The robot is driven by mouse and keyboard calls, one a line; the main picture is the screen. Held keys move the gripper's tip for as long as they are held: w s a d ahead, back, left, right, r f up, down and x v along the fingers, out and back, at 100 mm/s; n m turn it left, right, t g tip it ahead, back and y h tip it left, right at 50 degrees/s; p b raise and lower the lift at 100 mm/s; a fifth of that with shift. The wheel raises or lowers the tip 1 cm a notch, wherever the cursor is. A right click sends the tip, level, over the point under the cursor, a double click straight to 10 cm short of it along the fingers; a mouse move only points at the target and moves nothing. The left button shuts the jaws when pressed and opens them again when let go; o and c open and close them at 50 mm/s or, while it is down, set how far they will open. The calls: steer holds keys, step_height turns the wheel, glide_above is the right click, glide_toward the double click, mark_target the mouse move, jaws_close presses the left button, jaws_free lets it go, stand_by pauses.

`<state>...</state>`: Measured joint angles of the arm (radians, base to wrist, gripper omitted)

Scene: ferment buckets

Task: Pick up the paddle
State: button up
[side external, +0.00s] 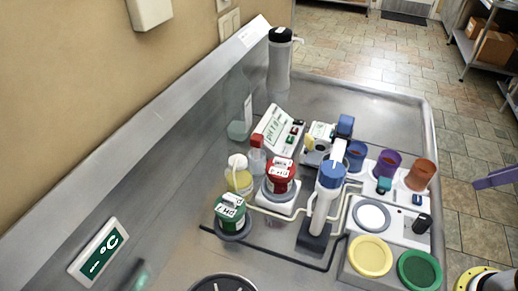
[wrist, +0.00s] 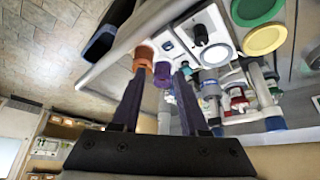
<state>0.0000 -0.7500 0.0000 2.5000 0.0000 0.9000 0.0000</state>
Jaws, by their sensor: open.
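I cannot make out for certain which thing is the paddle. My gripper (wrist: 162,82) is open, with two purple fingers spread and nothing between them. In the side external view, part of my gripper (side external: 480,184) shows at the right edge, beyond the sink counter's rim and apart from the objects. An orange cup (side external: 423,174), a purple cup (side external: 387,163) and a blue cup (side external: 356,154) stand at the counter's right. In the wrist view the orange cup (wrist: 143,54) and purple cup (wrist: 163,74) lie beyond the fingertips.
A blue-headed white device (side external: 325,197) stands on a dark base. Yellow (side external: 370,256) and green discs (side external: 419,270) lie in front. A tall grey bottle (side external: 279,65) stands at the back. The counter's back right is clear.

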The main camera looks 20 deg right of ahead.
steer(key=shift+o, duration=0.3)
steer(key=o, duration=0.4)
steer(key=shift+c, duration=0.2)
